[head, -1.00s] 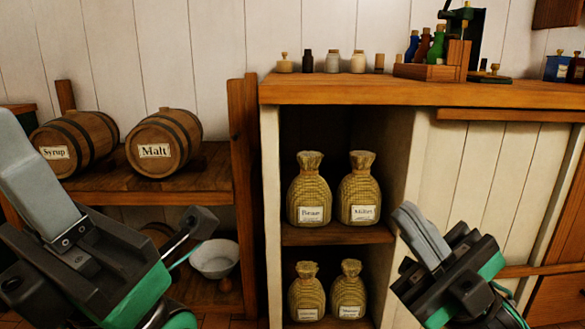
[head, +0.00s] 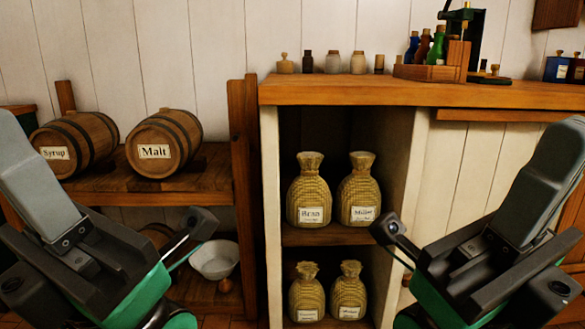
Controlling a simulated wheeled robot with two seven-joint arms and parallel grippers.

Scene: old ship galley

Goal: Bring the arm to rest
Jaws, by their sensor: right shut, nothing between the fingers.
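My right gripper (head: 571,134) is raised at the right of the head view, its grey fingers together and pointing up, with nothing between them. It is in front of the cream cabinet front and apart from the sacks. My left gripper (head: 8,125) is at the left edge, pointing up and left in front of the barrel shelf. Its fingertips are partly cut off by the frame, so I cannot tell whether it is open or shut.
An open cabinet (head: 335,237) holds several labelled sacks on two shelves. Its wooden counter (head: 350,92) carries small jars and a bottle rack (head: 428,72). Barrels (head: 164,143) lie on the left shelf, with a white bowl (head: 214,260) below.

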